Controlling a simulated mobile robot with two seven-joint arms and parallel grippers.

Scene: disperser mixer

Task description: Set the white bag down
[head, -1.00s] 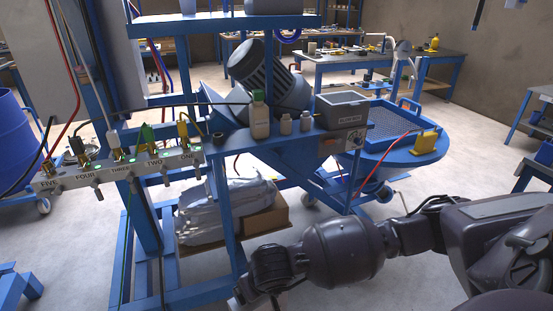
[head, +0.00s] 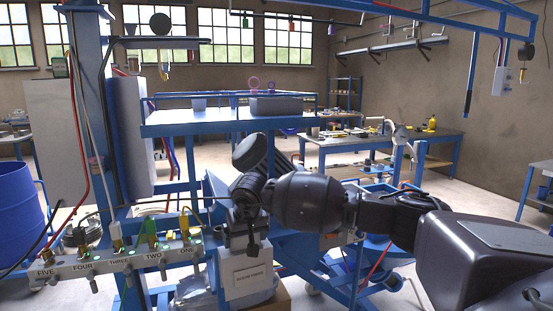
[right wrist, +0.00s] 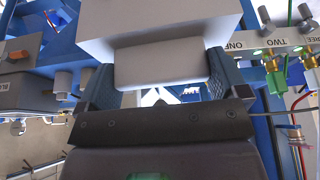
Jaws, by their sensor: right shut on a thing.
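The white bag (head: 252,277) has a printed label on its front, too small to read with certainty. It hangs upright below my right gripper (head: 244,238), in front of the blue frame, left of the middle in the head view. In the right wrist view, the white bag (right wrist: 160,62) is a pale blocky shape between the two fingers of my right gripper (right wrist: 158,85), which is shut on it. The bag's underside is hidden in both views. My left gripper is not in view.
A blue upper platform (head: 225,125) with a grey box (head: 276,105) stands behind my right arm. A valve manifold (head: 120,260) with labelled hoses is close left of the bag. Silvery wrapped sacks (head: 192,291) lie low behind it. A blue drum (head: 20,215) stands at the far left.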

